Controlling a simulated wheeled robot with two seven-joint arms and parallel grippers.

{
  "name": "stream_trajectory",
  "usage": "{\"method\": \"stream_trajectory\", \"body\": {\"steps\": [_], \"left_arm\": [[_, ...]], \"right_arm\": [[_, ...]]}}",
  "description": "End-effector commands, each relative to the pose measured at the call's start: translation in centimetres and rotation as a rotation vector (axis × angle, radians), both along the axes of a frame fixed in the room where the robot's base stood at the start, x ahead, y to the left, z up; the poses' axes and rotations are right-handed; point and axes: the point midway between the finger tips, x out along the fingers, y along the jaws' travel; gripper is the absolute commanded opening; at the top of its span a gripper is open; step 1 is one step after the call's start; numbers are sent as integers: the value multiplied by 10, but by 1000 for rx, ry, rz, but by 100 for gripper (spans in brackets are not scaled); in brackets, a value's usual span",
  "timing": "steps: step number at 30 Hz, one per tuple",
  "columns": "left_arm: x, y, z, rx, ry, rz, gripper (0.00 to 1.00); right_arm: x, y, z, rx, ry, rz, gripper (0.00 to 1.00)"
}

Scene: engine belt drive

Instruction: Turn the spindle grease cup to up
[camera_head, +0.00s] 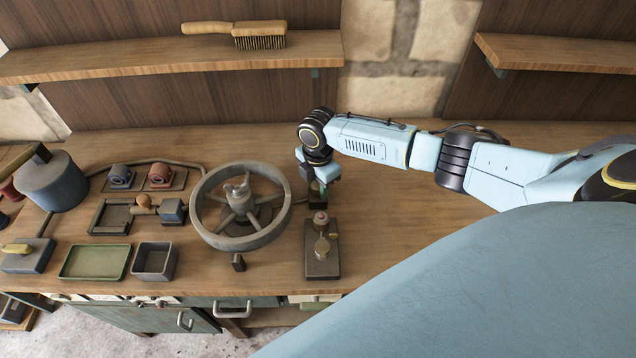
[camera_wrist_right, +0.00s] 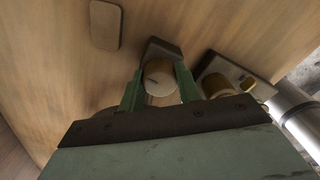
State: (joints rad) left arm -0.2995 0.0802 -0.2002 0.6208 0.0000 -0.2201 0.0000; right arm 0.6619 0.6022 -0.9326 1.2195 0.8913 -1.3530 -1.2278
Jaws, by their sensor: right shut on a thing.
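My right gripper (camera_head: 319,190) reaches down at a dark block behind the flat dark plate, right of the spoked wheel (camera_head: 196,207). In the right wrist view its green fingers (camera_wrist_right: 160,80) are shut on a round tan cap, which looks like the spindle grease cup (camera_wrist_right: 160,76). The cap has a small pale mark on its face and sits against a dark block (camera_wrist_right: 162,47). In the head view the cup is hidden by the gripper, and I cannot tell which way it points. My left gripper is not in view.
The dark plate (camera_head: 322,265) with a red-topped knob and brass fitting stands just in front of my right gripper. Left are a green tray (camera_head: 95,275), a grey bin (camera_head: 137,272) and a blue-grey pot (camera_head: 52,186). A brush (camera_head: 258,36) lies on the shelf above.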

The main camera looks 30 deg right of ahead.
Motion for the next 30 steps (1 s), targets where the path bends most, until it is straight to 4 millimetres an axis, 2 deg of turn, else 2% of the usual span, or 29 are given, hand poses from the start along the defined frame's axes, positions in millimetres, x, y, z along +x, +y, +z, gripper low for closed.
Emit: {"method": "stream_trajectory", "body": {"steps": [10, 25, 26, 30], "left_arm": [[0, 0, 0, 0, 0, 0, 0], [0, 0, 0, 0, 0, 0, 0], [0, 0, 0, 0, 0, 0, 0], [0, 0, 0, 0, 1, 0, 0]], "right_arm": [[1, 1, 1, 4, -2, 125, 11], [1, 1, 1, 3, -3, 144, 11], [1, 1, 1, 3, -3, 144, 35], [1, 1, 1, 2, -2, 143, 53]]}}
